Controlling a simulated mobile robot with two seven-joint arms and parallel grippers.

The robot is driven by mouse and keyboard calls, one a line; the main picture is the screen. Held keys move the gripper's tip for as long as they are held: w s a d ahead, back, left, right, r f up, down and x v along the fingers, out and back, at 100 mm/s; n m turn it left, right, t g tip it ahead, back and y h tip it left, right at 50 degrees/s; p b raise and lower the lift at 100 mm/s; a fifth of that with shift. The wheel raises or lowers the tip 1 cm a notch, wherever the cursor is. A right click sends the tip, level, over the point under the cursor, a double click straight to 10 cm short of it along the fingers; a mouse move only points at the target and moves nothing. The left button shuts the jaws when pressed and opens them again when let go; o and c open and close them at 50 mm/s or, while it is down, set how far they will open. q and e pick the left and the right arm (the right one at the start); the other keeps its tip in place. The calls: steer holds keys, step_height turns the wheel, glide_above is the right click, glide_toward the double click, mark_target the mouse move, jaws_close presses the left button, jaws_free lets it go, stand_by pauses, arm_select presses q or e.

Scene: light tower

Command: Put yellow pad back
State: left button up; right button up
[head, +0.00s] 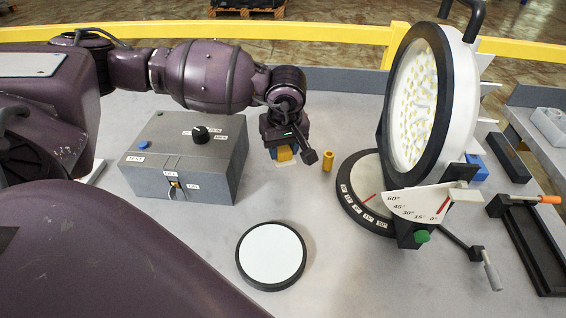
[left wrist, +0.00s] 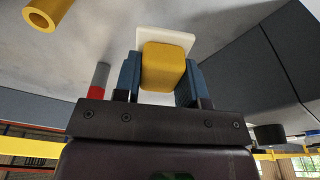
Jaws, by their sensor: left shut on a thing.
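The yellow pad (head: 284,153) is a small yellow block in my left gripper (head: 283,156), between the grey box and the yellow tube in the head view. In the left wrist view, the yellow pad (left wrist: 163,67) sits between the two blue fingers of my left gripper (left wrist: 160,78), which is shut on it. A pale square piece (left wrist: 170,38) shows behind the pad against the grey table; I cannot tell whether the pad touches it. My right gripper is not in view.
A grey control box (head: 190,155) stands left of my left gripper. A yellow tube (head: 327,161) stands close to its right. The round tilted lamp (head: 412,100) rises further right. A white-topped disc (head: 271,255) lies in front. Bare table lies between disc and gripper.

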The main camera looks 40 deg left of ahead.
mark_target(283, 174)
arm_select(q)
step_height(283, 174, down, 5)
steer(key=shift+f+b, duration=0.1)
steer(key=shift+b, duration=0.2)
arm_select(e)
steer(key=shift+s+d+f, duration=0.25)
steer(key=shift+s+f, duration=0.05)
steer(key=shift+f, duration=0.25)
arm_select(q)
steer(key=shift+f, duration=0.2)
steer(key=o, duration=0.8)
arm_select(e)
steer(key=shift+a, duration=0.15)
arm_select(q)
steer(key=shift+r, duration=0.15)
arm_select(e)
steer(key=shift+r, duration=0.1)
